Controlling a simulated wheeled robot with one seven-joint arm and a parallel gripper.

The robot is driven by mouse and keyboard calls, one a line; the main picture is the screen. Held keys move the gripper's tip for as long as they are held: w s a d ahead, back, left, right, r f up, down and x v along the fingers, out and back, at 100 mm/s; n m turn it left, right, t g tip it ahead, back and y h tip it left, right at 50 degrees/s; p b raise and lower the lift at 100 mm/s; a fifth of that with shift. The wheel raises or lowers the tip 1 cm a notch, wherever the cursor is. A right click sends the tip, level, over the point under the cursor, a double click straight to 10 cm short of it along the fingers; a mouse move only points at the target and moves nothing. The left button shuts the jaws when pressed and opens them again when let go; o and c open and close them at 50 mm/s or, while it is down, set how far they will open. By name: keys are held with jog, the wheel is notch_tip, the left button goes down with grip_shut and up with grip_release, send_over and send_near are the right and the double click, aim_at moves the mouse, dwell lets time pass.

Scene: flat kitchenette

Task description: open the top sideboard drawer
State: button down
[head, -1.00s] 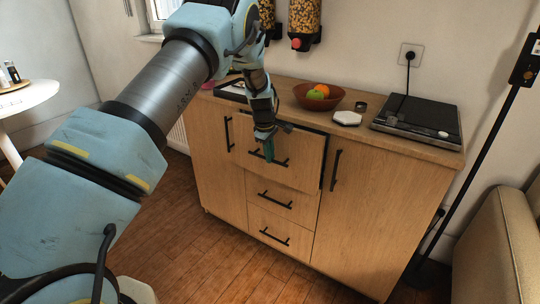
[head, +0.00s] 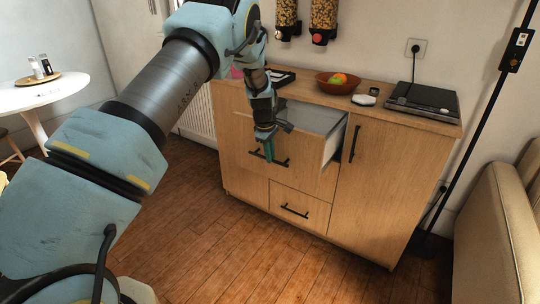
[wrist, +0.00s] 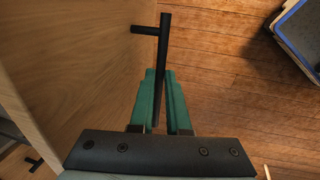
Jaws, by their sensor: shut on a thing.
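The wooden sideboard (head: 378,185) stands against the wall. Its top drawer (head: 300,166) is pulled well out, and the grey inside (head: 312,116) shows from above. My gripper (head: 269,152) is at the drawer's front, shut on the black bar handle (head: 282,160). In the wrist view the green fingers of my gripper (wrist: 161,100) close around the handle (wrist: 163,60), with the wooden drawer front (wrist: 70,60) on the left. Part of the handle is hidden by my fingers.
A lower drawer (head: 300,203) is shut beneath. A fruit bowl (head: 338,84) and a black turntable-like device (head: 424,103) stand on top. A beige sofa (head: 497,215) is at right, a white round table (head: 45,92) at left. The wooden floor in front (head: 240,250) is clear.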

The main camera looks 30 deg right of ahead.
jog(key=c, duration=0.9)
grip_release()
jog(key=r, duration=0.3)
jog(key=a+r+b, duration=0.1)
jog(key=r, duration=0.3)
jog(key=s+a+r, duration=0.1)
jog(key=r, duration=0.2)
jog(key=shift+r, duration=0.35)
